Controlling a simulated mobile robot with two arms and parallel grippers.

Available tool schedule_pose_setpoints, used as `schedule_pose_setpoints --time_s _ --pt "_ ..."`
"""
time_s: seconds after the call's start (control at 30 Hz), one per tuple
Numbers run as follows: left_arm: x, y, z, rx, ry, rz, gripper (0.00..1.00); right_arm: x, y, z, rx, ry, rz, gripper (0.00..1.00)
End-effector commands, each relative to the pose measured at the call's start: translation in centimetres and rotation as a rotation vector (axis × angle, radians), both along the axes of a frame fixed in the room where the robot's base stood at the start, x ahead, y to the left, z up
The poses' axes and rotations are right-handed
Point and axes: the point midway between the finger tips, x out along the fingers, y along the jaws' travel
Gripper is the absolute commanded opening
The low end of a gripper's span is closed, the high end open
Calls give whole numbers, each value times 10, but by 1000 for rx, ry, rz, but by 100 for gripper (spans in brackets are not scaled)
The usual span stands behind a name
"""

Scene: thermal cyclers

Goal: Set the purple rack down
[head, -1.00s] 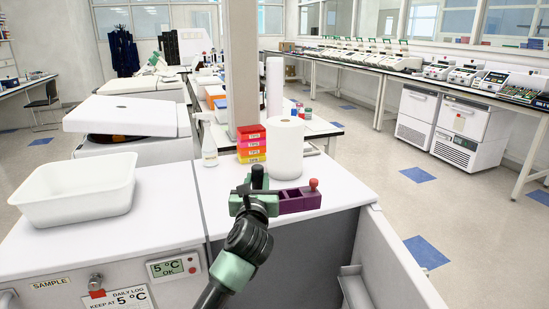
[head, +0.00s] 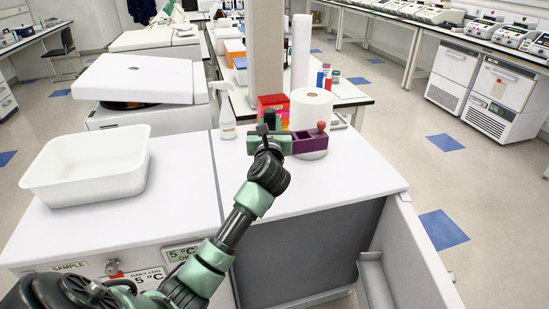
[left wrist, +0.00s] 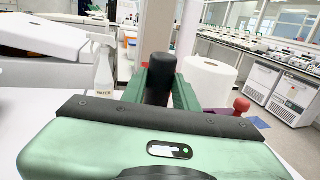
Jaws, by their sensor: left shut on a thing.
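The purple rack (head: 311,143) is an open box with compartments and a small red-orange knob (head: 322,126) at its right end. In the head view it sits in front of the lower part of the paper roll. My left gripper (head: 270,143) is shut on the rack's left end. I cannot tell whether the rack's underside touches the white bench top (head: 330,185). In the left wrist view, a strip of the purple rack (left wrist: 218,112) shows behind the gripper body, and the rest is hidden. My right gripper is not in view.
The white paper roll (head: 311,108) stands just behind the rack. Stacked coloured boxes (head: 272,103) and a spray bottle (head: 227,118) are to the left. A white tub (head: 88,175) stands at the far left. The bench top in front of the rack is clear.

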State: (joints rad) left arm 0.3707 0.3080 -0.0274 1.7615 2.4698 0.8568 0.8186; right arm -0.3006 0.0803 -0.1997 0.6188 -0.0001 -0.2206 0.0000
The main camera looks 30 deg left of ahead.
Motion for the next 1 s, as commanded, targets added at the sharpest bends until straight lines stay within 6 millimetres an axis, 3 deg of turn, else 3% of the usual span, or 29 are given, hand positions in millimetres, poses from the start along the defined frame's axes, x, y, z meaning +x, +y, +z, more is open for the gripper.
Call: schedule_pose_setpoints --time_s 0.1,0.3,0.47,0.7,1.0 --pt "0 0 -36 0 5 -1 0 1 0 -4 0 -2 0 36" --pt "0 0 -75 1 1 -2 0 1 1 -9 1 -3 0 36" --pt "0 0 -87 0 -2 0 0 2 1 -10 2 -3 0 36" --pt "1 0 -122 1 1 -1 0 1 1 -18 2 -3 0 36" --pt "1 0 -127 -1 -3 -1 0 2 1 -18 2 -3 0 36"
